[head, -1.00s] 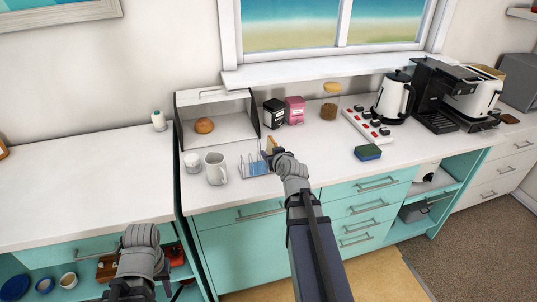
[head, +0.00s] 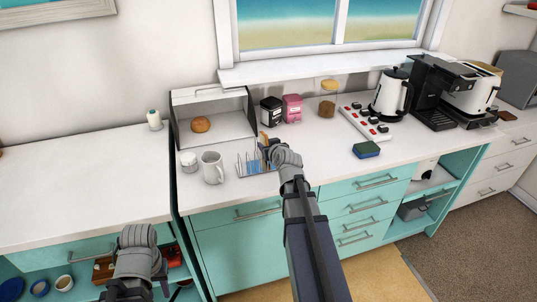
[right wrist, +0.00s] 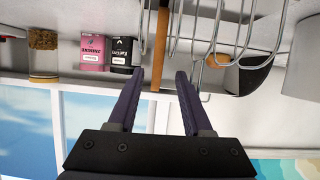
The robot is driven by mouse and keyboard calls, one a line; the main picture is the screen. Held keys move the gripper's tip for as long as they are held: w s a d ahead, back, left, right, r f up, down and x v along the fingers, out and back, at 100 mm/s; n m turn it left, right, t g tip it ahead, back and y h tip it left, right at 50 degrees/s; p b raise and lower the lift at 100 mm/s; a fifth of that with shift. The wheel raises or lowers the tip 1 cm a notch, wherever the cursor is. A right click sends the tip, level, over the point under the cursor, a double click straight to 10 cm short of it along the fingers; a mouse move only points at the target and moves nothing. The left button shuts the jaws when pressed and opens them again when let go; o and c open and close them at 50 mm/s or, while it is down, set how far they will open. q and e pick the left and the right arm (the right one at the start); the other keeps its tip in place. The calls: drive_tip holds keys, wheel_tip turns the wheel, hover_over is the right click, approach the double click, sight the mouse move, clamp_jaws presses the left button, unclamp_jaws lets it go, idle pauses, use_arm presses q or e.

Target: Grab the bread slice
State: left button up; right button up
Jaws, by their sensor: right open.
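The bread slice (head: 264,137) stands upright at the right end of the wire toast rack (head: 242,166) on the counter, mostly hidden by my right gripper in the head view. In the right wrist view the slice (right wrist: 160,45) shows edge-on as a thin tan strip beside the rack wires (right wrist: 228,35). My right gripper (head: 265,150) is open at the rack; in the right wrist view its fingertips (right wrist: 158,76) lie on either side of the slice's lower end in the picture, with gaps showing. My left gripper (head: 161,281) is low in front of the open shelf, its fingers mostly hidden.
A white mug (head: 212,168) and small white jar (head: 189,162) stand left of the rack. Behind are a bread box with a bun (head: 201,124), a black tin (head: 271,111) and a pink tin (head: 292,107). A sponge (head: 366,150) lies right; counter between is clear.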

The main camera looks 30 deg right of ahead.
drive_tip(key=x, duration=0.2)
drive_tip(key=b+x, duration=0.1)
drive_tip(key=x, duration=0.1)
drive_tip(key=shift+d, duration=0.25)
drive_tip(key=shift+r, duration=0.1)
drive_tip(key=shift+s, duration=0.1)
drive_tip(key=shift+c, duration=0.2)
clamp_jaws()
